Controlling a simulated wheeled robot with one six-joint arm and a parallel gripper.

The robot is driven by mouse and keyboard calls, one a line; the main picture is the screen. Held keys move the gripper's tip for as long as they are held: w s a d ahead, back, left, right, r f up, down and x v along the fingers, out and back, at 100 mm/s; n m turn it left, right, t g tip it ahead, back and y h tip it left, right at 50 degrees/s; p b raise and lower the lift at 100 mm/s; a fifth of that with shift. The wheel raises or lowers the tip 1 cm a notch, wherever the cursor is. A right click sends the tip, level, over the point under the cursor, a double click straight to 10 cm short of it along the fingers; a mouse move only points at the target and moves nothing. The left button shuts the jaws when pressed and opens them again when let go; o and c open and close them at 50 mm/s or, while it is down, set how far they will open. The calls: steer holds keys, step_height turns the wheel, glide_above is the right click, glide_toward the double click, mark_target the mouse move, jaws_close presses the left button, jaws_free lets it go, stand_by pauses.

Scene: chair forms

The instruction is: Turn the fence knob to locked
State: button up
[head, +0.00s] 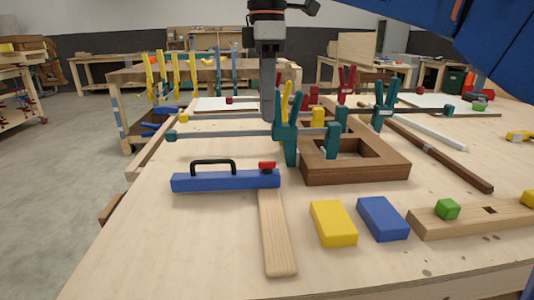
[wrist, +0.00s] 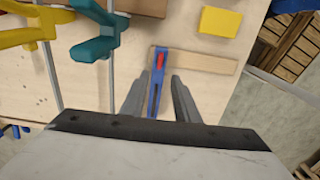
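The fence (head: 225,182) is a blue bar with a black handle, lying on the workbench. A small red knob (head: 267,165) sits on top of its right end in the head view. In the wrist view the knob (wrist: 160,62) is a red shape near the end of the blue fence (wrist: 153,92). My gripper (head: 267,118) points down above the bench, near the clamps in the head view. In the wrist view my gripper (wrist: 157,78) has its two fingers apart, with the fence showing between them. Nothing is held. I cannot read any lock marking.
A pale wooden strip (head: 277,235) runs from the fence's right end. Yellow (head: 333,223) and blue (head: 382,218) blocks lie right of it. Teal clamps (head: 285,135) and a brown wooden frame (head: 390,165) stand behind.

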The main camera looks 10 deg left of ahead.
mark_target(267, 162)
step_height(267, 162, down, 12)
steer(key=shift+r, duration=0.2)
stand_by(0.4)
jaws_close()
